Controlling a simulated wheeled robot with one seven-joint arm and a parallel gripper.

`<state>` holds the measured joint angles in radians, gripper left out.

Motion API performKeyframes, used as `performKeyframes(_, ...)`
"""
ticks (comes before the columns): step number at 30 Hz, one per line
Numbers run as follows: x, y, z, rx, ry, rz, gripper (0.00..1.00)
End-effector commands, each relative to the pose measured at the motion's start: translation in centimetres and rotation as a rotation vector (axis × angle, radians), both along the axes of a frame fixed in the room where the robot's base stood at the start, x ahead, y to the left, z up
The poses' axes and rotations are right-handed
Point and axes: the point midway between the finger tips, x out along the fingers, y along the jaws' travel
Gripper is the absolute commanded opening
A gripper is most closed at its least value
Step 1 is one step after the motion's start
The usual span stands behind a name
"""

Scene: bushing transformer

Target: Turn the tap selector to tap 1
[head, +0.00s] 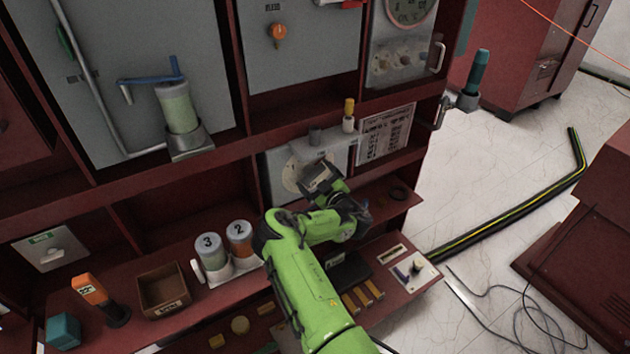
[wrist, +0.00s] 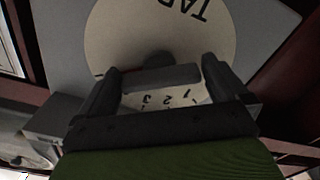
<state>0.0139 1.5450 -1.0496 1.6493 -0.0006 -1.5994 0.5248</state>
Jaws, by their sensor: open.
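The tap selector is a round cream dial (head: 290,172) on a grey panel in the middle of the red cabinet. In the wrist view the dial (wrist: 125,35) shows part of the word TAP and the figures 1, 2 and 3, turned over. A dark grey bar (wrist: 160,78), seemingly the selector's handle, lies across the dial below a dark hub. My gripper (wrist: 160,70) is open, with one finger at each side of this bar. I cannot tell whether the fingers touch it. In the head view my gripper (head: 322,178) hides the dial's right part.
A printed notice (head: 385,134) is right of the panel, with a yellow-topped post (head: 348,115) above. Numbered canisters 3 (head: 211,252) and 2 (head: 239,238) stand on the lower shelf. A brown box (head: 164,290) and an orange-handled tool (head: 89,288) stand left of them.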

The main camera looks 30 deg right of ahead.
Motion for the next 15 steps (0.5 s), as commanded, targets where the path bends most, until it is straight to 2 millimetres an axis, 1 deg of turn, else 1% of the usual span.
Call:
performKeyframes(3, 0.61, -0.02, 0.02, 0.0, 0.0, 0.0, 1.0)
performKeyframes(9, 0.62, -0.04, 0.08, 0.0, 0.0, 0.0, 1.0)
performKeyframes(14, 0.6, -0.04, 0.06, 0.0, 0.001, -0.001, 0.76)
performKeyframes(15, 0.59, -0.03, 0.06, 0.0, 0.001, -0.001, 0.69)
